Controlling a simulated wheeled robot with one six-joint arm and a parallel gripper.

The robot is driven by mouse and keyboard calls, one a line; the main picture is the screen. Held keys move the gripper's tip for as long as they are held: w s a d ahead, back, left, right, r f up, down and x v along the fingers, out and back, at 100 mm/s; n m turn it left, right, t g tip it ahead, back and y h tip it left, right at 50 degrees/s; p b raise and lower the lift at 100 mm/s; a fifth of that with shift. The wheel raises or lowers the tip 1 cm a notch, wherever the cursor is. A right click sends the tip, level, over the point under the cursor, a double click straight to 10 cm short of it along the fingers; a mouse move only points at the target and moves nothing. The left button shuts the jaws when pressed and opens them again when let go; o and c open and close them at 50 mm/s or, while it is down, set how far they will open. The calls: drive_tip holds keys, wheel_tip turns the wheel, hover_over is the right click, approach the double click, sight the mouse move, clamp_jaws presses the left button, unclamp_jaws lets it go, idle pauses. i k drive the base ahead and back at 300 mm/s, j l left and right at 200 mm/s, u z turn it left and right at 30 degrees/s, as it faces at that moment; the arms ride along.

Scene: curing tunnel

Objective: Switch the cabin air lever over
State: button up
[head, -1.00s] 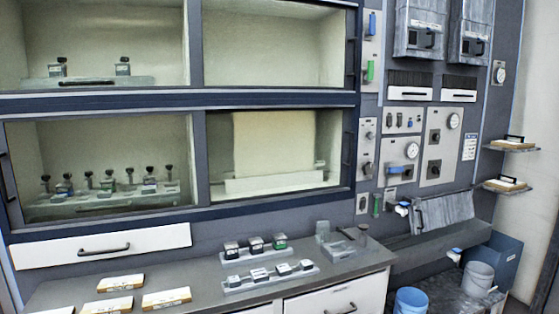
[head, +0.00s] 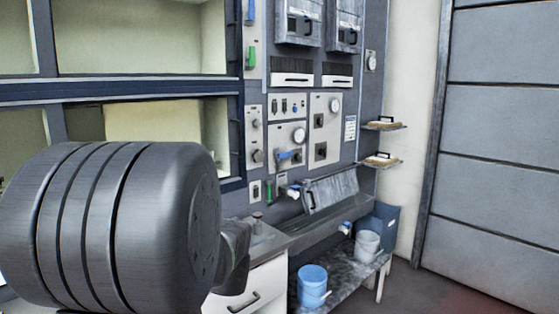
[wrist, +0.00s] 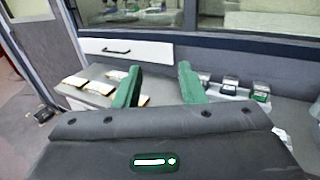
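Several levers and handles sit on the grey wall panels in the head view; their labels are too small to read, so I cannot tell which is the cabin air lever. A blue lever (head: 289,155) lies roughly level below a round gauge. A green handle (head: 268,192) hangs upright lower down. Another green handle (head: 251,57) and a blue one (head: 250,12) sit one above the other at the upper left. My gripper (wrist: 159,70) shows in the wrist view with its two green fingers apart and nothing between them, facing the bench and away from these levers.
My arm covers the lower left of the head view. A white drawer unit (head: 252,287) stands before the panels. A blue bucket (head: 312,285) and a grey bucket (head: 367,243) are at the lower right. Two small wall shelves (head: 380,163) jut out. Floor at right is clear.

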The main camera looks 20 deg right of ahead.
sight(281, 155)
drive_tip(key=i+l+z, duration=0.2)
drive_tip(key=i+l, duration=0.2)
drive_tip(key=i+l+z, duration=0.15)
drive_tip(key=i+l, duration=0.2)
drive_tip(key=i+l+z, duration=0.2)
drive_tip(key=i, duration=0.3)
drive_tip(key=i+l+z, duration=0.15)
drive_tip(key=i+l, duration=0.15)
drive_tip(key=i, duration=0.15)
drive_tip(key=i+l+z, duration=0.2)
drive_tip(key=i, duration=0.25)
